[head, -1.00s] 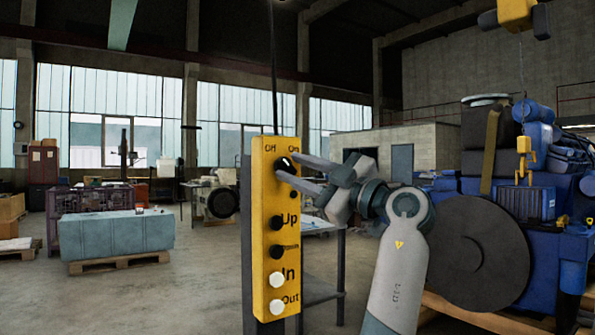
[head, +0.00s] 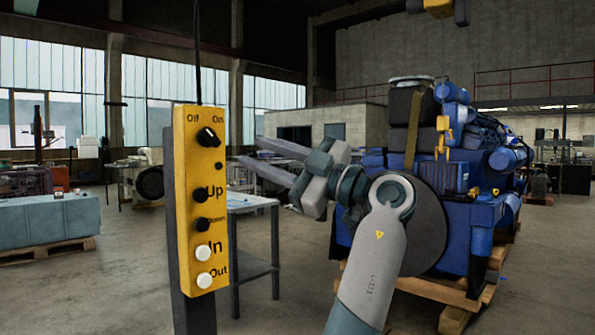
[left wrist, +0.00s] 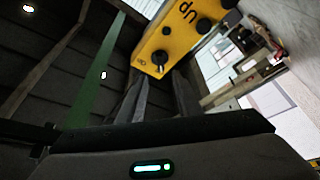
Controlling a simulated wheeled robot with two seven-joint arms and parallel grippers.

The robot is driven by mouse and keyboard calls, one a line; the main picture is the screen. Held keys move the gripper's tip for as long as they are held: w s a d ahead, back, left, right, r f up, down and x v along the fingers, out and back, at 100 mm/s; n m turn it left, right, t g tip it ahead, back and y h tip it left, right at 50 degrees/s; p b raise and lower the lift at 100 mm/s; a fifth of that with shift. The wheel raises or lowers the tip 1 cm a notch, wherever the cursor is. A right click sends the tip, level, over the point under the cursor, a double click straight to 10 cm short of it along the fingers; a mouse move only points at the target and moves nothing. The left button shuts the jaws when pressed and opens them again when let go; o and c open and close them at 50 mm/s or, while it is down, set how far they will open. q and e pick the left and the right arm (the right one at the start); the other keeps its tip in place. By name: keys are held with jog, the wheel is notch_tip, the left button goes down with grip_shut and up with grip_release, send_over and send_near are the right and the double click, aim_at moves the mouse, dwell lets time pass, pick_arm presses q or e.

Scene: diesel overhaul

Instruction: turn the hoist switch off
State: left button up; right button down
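The yellow hoist control box (head: 200,200) hangs upright at left of centre in the head view. Its black rotary switch (head: 208,137) sits near the top, below the labels Off and On. I cannot tell for certain which label it points to. My left gripper (head: 250,151) is open and empty, its two fingers apart. Its tips are to the right of the box, clear of the switch. In the left wrist view the box appears upside down, with the switch (left wrist: 159,62) in sight beyond the gripper. My right gripper is not in view.
A grey table (head: 250,203) stands behind the box. A large blue engine (head: 480,190) rests on wooden pallets at right, under a yellow hoist hook (head: 443,130). A blue-grey block (head: 45,222) lies on a pallet at left. Open floor lies between them.

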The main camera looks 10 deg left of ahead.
pick_arm(q)
jog(key=v, duration=0.7)
jog(key=shift+d, duration=0.2)
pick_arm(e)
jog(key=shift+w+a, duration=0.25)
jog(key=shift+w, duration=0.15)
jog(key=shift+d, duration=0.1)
